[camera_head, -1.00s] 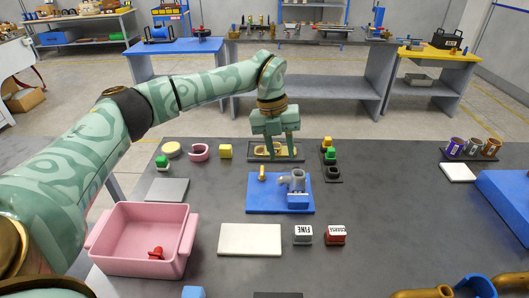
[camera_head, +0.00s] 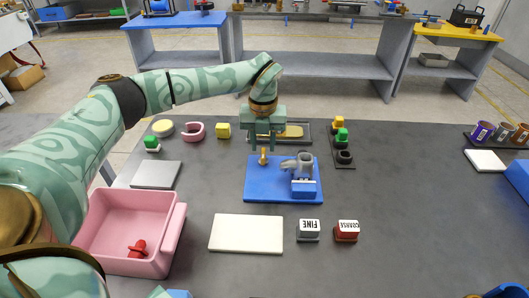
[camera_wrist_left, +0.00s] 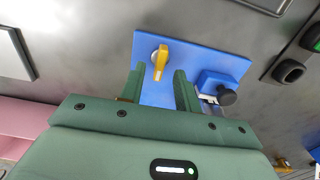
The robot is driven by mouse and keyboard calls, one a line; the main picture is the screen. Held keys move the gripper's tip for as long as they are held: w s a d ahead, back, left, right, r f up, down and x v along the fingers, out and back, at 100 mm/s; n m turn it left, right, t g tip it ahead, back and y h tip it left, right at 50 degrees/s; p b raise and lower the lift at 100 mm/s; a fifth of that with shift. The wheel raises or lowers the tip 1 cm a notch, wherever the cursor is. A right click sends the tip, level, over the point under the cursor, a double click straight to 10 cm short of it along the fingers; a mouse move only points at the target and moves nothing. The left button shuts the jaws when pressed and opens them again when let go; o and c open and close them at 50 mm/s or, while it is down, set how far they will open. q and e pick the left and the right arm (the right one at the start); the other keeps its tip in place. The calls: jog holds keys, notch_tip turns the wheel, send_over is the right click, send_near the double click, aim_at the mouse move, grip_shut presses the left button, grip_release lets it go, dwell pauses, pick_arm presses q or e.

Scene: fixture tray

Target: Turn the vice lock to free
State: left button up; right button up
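A blue vice base plate (camera_head: 258,190) lies on the dark table and carries a grey vice (camera_head: 297,165) at its right. The vice lock is a small yellow-orange lever (camera_head: 263,158) near the plate's back left corner. In the left wrist view the lever (camera_wrist_left: 160,58) points away from a round pivot on the blue plate (camera_wrist_left: 200,52). My left gripper (camera_head: 263,149) is open, pointing down just behind and above the lever. In the wrist view its fingers (camera_wrist_left: 159,84) stand apart on either side of the lever's line, empty. Contact cannot be told. My right gripper is not in view.
A dark tray with a yellow piece (camera_head: 292,131) lies behind the plate. A holder with green and yellow pieces (camera_head: 341,139) stands to the right. A white pad (camera_head: 246,233), FINE block (camera_head: 309,230), red block (camera_head: 347,231) and pink bin (camera_head: 176,232) are nearer. The table's right middle is clear.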

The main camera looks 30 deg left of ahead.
aim_at(263, 157)
pick_arm(q)
notch_tip(263, 157, down, 2)
jog(key=shift+f, duration=0.4)
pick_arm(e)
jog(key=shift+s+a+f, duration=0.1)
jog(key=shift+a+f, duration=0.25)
pick_arm(q)
grip_shut()
jog(key=shift+r, duration=0.1)
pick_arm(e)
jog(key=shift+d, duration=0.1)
